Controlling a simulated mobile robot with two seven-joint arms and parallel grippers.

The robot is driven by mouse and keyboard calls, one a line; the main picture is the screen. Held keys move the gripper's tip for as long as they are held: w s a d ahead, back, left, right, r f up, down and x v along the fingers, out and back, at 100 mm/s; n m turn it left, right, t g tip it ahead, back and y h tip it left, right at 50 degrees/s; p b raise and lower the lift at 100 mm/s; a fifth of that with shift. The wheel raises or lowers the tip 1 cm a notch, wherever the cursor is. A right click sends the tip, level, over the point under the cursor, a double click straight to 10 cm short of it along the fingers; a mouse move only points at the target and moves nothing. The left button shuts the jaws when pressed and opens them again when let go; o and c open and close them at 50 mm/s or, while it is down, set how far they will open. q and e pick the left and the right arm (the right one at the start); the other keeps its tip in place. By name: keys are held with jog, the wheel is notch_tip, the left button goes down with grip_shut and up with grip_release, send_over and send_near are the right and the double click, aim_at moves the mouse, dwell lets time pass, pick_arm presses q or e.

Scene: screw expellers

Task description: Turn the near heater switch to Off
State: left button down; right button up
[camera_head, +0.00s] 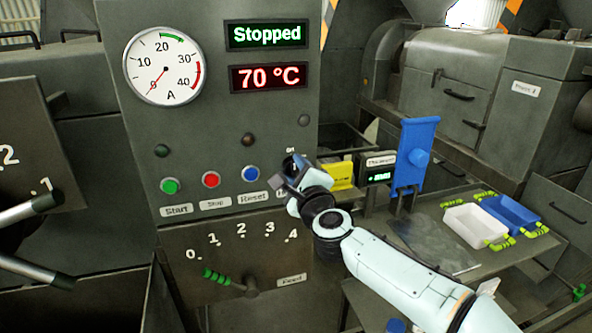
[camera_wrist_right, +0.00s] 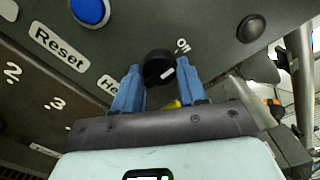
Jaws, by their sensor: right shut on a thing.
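The heater switch is a round black knob (camera_wrist_right: 158,66) with a short white mark, seen in the right wrist view on the grey control panel. An "On" label (camera_wrist_right: 183,46) sits beside it, and a label starting "He" (camera_wrist_right: 108,84) is partly hidden by a finger. My right gripper (camera_wrist_right: 158,80) is shut on the knob, with one blue finger on each side. In the head view my right gripper (camera_head: 291,172) is at the panel's right edge and hides most of the knob. My left gripper is not in view.
Left of the switch are the blue Reset button (camera_head: 251,174), the red Stop button (camera_head: 211,180) and the green Start button (camera_head: 170,187). The green feed lever (camera_head: 215,277) is below. The displays read "Stopped" (camera_head: 266,34) and "70 °C" (camera_head: 268,77). Trays (camera_head: 475,226) stand at right.

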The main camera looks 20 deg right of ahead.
dwell(0.4)
jog(key=o, duration=1)
jog(key=shift+o, duration=0.2)
jog(key=s+b, duration=0.2)
jog(key=s, duration=1.1)
jog(key=shift+s+d, duration=0.2)
jog(key=shift+s, duration=0.05)
